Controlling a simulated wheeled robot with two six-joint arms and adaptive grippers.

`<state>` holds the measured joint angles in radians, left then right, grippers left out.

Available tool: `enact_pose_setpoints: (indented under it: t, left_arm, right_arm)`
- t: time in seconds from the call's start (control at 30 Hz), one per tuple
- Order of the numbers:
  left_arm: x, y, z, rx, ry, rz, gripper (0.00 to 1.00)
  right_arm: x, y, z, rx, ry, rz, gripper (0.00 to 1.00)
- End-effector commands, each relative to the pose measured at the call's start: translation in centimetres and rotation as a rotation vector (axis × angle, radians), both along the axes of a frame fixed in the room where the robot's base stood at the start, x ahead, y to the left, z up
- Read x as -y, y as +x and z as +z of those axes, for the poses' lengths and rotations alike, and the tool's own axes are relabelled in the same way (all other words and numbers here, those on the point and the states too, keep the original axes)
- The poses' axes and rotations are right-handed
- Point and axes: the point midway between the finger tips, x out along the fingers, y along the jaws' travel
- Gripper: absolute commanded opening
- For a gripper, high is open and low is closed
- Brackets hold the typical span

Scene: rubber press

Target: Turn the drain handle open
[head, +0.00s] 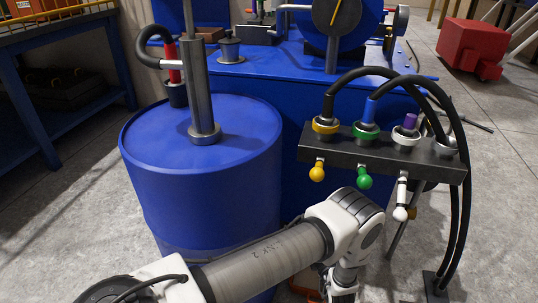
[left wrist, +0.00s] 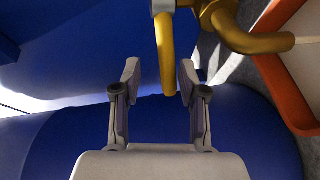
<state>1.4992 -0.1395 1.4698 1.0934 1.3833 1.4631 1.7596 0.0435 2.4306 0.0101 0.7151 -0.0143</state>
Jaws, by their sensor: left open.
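The drain handle (left wrist: 167,60) is a yellow lever at the top middle of the left wrist view, hanging down from a brass-coloured fitting. A curved yellow pipe (left wrist: 250,40) leads from it to the right. My left gripper (left wrist: 160,78) is open, and the handle's lower end shows between its two fingers, nearer the right one. I cannot tell whether they touch. In the head view my left arm reaches low in front of the blue machine, and the handle is hidden. My right gripper is not in view.
A blue drum (head: 205,175) stands beside the arm. A dark manifold bar (head: 375,155) with yellow, green and white valves and black hoses is above the wrist. An orange-rimmed tray (left wrist: 287,85) lies right of the handle. Grey floor (head: 500,210) is clear at right.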

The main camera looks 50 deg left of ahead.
Motion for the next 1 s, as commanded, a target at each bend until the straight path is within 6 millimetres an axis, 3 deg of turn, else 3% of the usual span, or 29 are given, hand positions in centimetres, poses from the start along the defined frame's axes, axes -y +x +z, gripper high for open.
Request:
enact_pose_setpoints:
  t: [0.03,0.2,0.5,1.0]
  left_arm:
    - [1.1,-0.7,0.9,-0.005,0.002,-0.006,0.42]
    - [1.1,-4.2,-1.0,-0.543,0.113,-0.319,0.42]
    - [3.1,-11.0,-2.3,-1.05,0.223,-0.732,0.42]
    - [6.6,-22.1,-0.8,-1.487,0.335,-1.324,0.42]
  right_arm:
    - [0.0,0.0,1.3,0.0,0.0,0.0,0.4]
    - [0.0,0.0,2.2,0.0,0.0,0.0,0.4]
    - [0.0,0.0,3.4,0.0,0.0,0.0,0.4]
    - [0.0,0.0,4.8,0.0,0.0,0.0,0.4]
